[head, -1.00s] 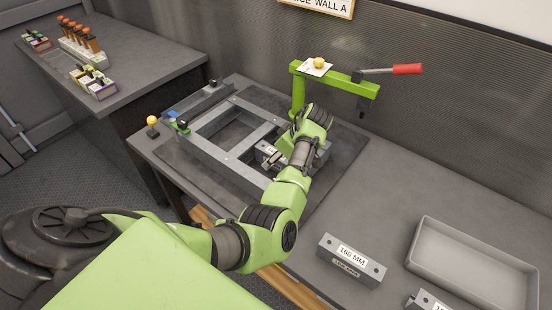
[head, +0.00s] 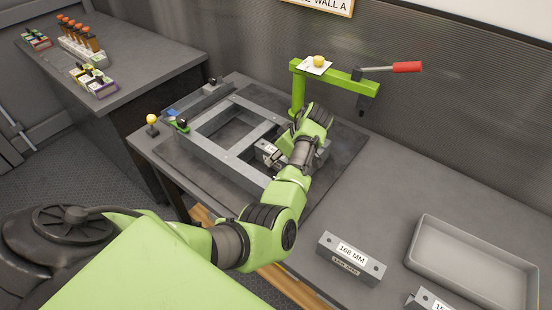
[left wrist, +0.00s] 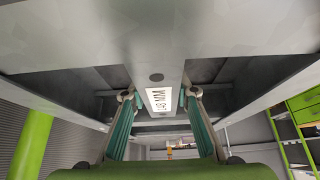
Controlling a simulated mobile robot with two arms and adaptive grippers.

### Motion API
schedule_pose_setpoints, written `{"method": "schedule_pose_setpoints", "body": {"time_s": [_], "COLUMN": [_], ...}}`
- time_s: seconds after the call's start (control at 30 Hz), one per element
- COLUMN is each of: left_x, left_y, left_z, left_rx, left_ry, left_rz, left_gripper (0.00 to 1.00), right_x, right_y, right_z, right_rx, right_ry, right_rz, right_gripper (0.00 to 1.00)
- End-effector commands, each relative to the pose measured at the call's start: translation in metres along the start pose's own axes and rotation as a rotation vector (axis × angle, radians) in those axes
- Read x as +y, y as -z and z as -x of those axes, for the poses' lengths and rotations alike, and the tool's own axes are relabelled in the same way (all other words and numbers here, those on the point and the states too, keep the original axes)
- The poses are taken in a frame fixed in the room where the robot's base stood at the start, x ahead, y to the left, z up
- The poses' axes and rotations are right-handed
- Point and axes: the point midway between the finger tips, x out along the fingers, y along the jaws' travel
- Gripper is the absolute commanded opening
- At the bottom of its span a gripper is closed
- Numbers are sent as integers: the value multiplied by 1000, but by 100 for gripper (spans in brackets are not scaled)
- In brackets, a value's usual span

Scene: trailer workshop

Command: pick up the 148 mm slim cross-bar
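The 148 mm slim cross-bar is grey with a white label reading 148 MM; in the left wrist view (left wrist: 163,101) it lies between my fingers. In the head view the bar (head: 268,152) shows only partly, inside the grey frame (head: 205,152), with my arm hiding the rest. My left gripper (left wrist: 160,95) has one teal-padded finger on each side of the bar, tips close to its sides. I cannot tell whether the pads press on it. In the head view the fingers are mostly hidden behind my wrist. My right gripper is not in view.
A block labelled 168 MM (head: 351,259) and another partly cut off block (head: 428,301) lie at the front right. A grey tray (head: 420,250) stands beside them. A green post fixture with a red handle (head: 407,67) stands behind the frame.

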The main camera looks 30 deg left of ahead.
Motion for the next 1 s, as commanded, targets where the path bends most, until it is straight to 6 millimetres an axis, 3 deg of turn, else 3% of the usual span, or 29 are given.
{"method": "schedule_pose_setpoints", "body": {"time_s": [0.07,0.47,0.8,1.0], "left_x": [0,0,2,1], "left_y": [0,5,37,50], "left_z": [0,8,65,87], "left_rx": [0,1,1,1], "left_ry": [1,-1,-5,-3], "left_rz": [0,2,4,1], "left_gripper": [4,4,4,4], "right_x": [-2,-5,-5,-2], "right_y": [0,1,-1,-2], "right_z": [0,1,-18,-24], "right_rx": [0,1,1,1], "right_ry": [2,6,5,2], "right_rz": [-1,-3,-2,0], "right_gripper": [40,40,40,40]}}
